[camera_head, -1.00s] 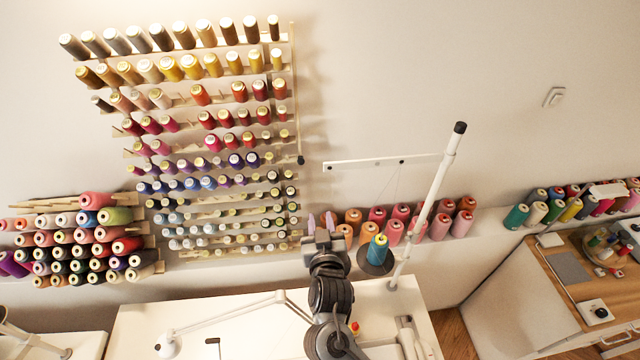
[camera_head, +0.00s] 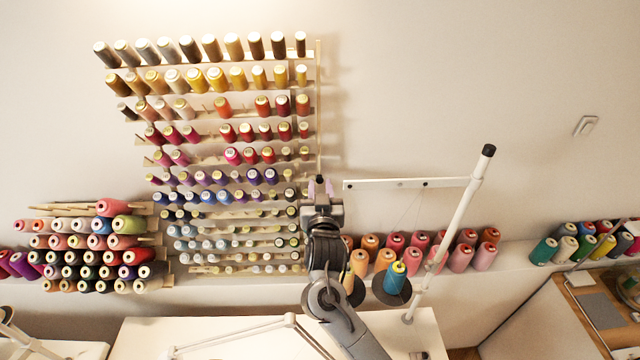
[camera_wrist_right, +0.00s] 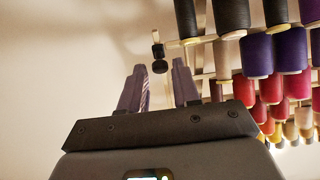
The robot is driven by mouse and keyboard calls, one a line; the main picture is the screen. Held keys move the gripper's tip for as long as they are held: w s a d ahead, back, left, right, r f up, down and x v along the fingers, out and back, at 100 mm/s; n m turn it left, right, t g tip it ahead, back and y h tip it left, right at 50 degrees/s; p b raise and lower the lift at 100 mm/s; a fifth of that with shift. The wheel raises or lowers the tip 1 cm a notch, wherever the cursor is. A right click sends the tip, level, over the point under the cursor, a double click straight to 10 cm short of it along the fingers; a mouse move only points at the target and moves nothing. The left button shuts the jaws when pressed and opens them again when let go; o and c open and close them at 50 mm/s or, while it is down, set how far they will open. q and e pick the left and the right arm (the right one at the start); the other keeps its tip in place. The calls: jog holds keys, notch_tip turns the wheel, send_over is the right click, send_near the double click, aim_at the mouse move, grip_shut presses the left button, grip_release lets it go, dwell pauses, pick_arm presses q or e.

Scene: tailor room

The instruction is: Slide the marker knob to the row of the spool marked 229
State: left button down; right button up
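The spool rack (camera_head: 318,100) stands on the wall at the left, with rows of thread spools. The number labels are too small to read, so I cannot tell which spool is 229. My right gripper (camera_head: 320,184) is at the rack's right edge, at mid height, and covers that part of the upright in the head view. In the right wrist view the right gripper (camera_wrist_right: 160,82) is open and empty. The dark marker knob (camera_wrist_right: 158,51) shows just beyond its fingertips, roughly between them; contact is not visible. My left gripper is out of view.
A white pole (camera_head: 455,220) with a crossbar (camera_head: 400,184) stands right of my right arm. A blue spool (camera_head: 396,274) and pink and orange cones on a ledge are near it. The wall right of the rack is mostly clear.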

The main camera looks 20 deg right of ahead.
jog(key=shift+x, duration=0.85)
grip_shut()
